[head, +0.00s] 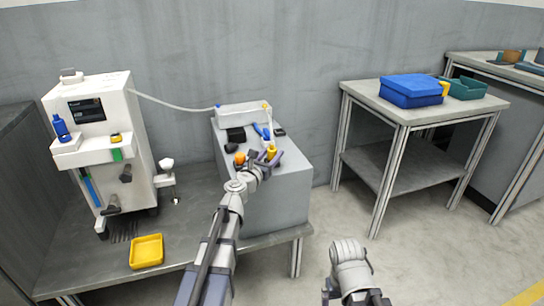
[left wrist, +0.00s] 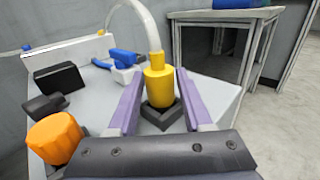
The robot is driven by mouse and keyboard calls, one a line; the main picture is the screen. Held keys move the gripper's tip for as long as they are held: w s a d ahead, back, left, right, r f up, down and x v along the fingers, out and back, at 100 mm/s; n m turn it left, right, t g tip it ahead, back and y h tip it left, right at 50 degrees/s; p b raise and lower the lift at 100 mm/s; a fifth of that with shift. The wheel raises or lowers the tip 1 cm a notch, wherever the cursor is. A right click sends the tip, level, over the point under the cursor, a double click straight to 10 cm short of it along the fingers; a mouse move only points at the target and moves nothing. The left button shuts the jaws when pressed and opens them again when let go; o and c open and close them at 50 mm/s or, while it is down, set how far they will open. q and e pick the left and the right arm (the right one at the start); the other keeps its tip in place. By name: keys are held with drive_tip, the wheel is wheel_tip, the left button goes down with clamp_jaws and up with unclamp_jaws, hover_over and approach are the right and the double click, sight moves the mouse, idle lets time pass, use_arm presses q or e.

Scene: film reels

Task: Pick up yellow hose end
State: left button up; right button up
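The yellow hose end (left wrist: 159,88) stands upright in a dark square holder (left wrist: 163,118) on the grey block. A pale hose (left wrist: 143,20) rises from its narrower top. In the head view the yellow hose end (head: 271,152) is small and partly behind my gripper. My left gripper (left wrist: 157,82) is open, with one purple finger on each side of the hose end. The gaps look narrow; I cannot tell whether either finger touches it. The left gripper (head: 266,158) also shows in the head view over the block. My right arm shows at the bottom, but its gripper is not clearly visible.
An orange knob (left wrist: 55,138) stands close left of my left gripper. A black box (left wrist: 60,78), a blue-handled tool (left wrist: 115,58) and a white box (head: 243,115) are also on the block (head: 282,195). A white machine (head: 98,135) and a yellow tray (head: 147,251) are left.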

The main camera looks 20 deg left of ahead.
use_arm(q)
clamp_jaws()
drive_tip(key=shift+r, duration=0.15)
use_arm(e)
drive_tip(key=shift+r, duration=0.1)
